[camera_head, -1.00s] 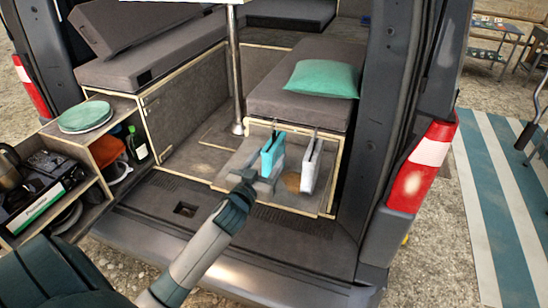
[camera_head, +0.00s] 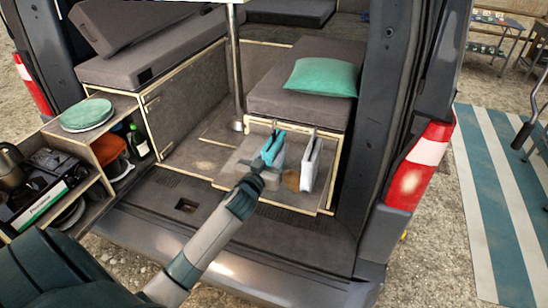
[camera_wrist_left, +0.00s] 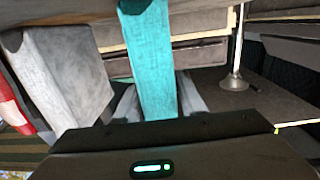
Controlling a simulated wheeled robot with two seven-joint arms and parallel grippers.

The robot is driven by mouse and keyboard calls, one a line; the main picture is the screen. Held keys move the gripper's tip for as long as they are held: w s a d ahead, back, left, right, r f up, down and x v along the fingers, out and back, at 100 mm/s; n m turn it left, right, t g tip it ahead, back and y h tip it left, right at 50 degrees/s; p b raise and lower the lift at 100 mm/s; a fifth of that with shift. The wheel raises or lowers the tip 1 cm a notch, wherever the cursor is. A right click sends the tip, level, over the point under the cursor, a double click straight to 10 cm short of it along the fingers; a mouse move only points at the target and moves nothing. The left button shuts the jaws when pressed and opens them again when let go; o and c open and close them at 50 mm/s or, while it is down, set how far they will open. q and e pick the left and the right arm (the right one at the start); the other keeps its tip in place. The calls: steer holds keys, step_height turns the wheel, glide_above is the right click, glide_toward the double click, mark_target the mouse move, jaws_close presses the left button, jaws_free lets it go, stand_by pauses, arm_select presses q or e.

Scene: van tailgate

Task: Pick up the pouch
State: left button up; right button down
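A teal pouch (camera_head: 274,147) hangs by the front of the grey bench, beside a pale grey pouch (camera_head: 311,164) on its right. My left gripper (camera_head: 261,172) is at the teal pouch and hides its lower part. In the left wrist view the teal pouch (camera_wrist_left: 152,62) reaches down between the two grey fingers (camera_wrist_left: 158,101), one on each side. The fingers look spread, and I cannot tell whether they touch it. The grey pouch (camera_wrist_left: 68,75) also shows there, left of the fingers. My right gripper is not in view.
The bench (camera_head: 300,92) with a green pillow (camera_head: 322,77) is above and behind the pouches. A metal table post (camera_head: 236,75) stands to their left. The van's side pillar (camera_head: 378,120) is close on the right. The van floor (camera_head: 180,160) at left is mostly clear.

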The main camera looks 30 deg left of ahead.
arm_select(q)
steer(key=c, duration=0.7)
steer(key=shift+r, duration=0.1)
steer(key=shift+r, duration=0.5)
step_height(320, 180, up, 9)
steer(key=shift+b, duration=1.1)
